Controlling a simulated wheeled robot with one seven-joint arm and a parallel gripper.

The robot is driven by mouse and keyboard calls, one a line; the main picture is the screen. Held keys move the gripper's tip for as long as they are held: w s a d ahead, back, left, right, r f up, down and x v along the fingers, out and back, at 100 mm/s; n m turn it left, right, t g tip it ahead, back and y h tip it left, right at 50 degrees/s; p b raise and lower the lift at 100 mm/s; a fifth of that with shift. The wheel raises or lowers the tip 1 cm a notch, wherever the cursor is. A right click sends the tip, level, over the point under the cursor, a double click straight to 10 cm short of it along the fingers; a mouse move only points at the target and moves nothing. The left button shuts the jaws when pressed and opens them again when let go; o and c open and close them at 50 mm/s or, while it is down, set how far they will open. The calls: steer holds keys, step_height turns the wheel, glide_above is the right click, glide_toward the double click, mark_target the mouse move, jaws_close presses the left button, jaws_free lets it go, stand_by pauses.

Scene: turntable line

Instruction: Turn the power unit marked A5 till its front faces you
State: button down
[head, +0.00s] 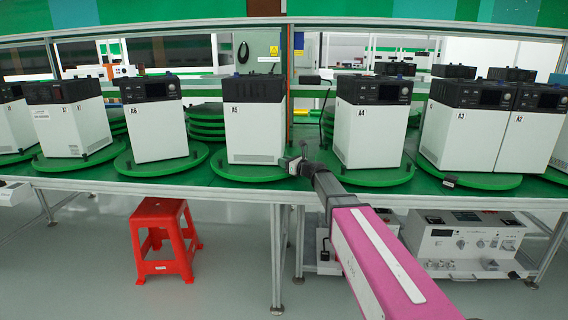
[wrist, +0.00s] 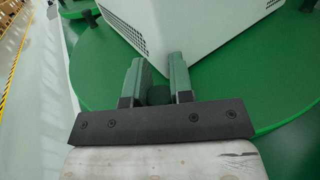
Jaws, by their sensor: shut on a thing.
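The power unit marked A5 (head: 254,125) is a white box with a plain dark top band. It stands upright on a round green turntable (head: 240,173). The face towards the head camera has the A5 label and a low vent, but no display. My gripper (head: 295,164) is at the turntable's right front edge. In the wrist view my gripper (wrist: 157,85) is shut on a small dark knob (wrist: 159,95) on the turntable (wrist: 95,65). A lower corner of the white unit (wrist: 190,25), with vents on both sides, is just beyond the fingertips.
Unit A6 (head: 160,133) stands to the left and unit A4 (head: 370,135) to the right, each on its own turntable. Several stacked green discs (head: 207,122) are behind. A red stool (head: 165,235) is on the floor below. An upright post (head: 290,85) rises behind A5.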

steer(key=w+d, duration=0.1)
steer(key=w, duration=0.1)
steer(key=w+d, duration=0.2)
steer(key=shift+d, duration=0.1)
steer(key=shift+s, duration=0.1)
steer(key=c, duration=1)
jaws_free()
steer(key=v, duration=1)
steer(key=shift+s+d, duration=0.25)
steer(key=shift+d, duration=0.05)
